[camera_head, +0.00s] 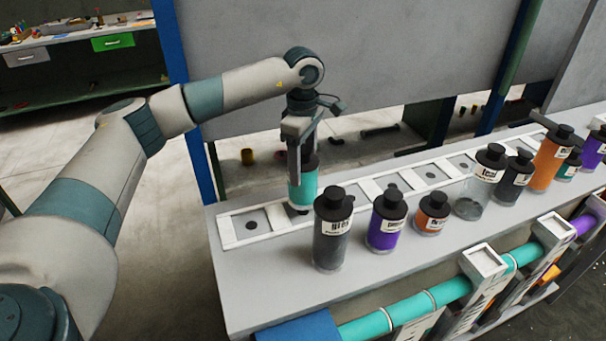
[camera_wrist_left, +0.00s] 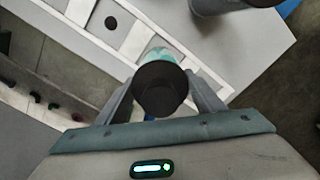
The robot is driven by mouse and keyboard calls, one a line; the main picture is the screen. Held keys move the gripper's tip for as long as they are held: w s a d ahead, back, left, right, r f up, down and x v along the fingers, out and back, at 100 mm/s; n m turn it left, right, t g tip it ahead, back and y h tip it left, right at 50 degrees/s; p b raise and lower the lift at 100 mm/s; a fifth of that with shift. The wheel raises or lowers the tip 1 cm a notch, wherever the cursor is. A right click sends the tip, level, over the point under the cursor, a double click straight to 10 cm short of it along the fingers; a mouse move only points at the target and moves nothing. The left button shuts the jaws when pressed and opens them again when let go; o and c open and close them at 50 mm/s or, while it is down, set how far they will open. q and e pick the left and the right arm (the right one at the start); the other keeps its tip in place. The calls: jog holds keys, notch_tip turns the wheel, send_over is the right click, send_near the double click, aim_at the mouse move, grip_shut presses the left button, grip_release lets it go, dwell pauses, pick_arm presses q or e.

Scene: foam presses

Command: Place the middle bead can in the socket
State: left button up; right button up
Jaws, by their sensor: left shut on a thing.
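My left gripper (camera_head: 299,150) is shut on a teal can with a black lid (camera_head: 303,186), holding it upright from above. The can's bottom is at the white socket rail (camera_head: 261,238), near its left end. I cannot tell whether it rests in a socket or hovers just above one. In the left wrist view, the can's black lid (camera_wrist_left: 160,89) sits between the two fingers of the left gripper (camera_wrist_left: 161,98), with a little teal showing beyond it. The can hides the spot beneath it. My right gripper is not in view.
A dark grey can (camera_head: 332,230), a purple can (camera_head: 386,222) and a small orange can (camera_head: 432,213) stand in front of the rail. A clear can (camera_head: 468,206) and several others stand farther right. An empty socket hole (camera_head: 252,225) lies left of the held can.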

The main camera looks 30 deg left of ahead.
pick_arm(q)
jog(key=shift+f+p, duration=0.3)
notch_tip(320, 180, down, 3)
jog(key=shift+r+p, duration=0.1)
jog(key=shift+p, duration=0.7)
jog(key=shift+f, duration=0.35)
jog(key=o, duration=1.7)
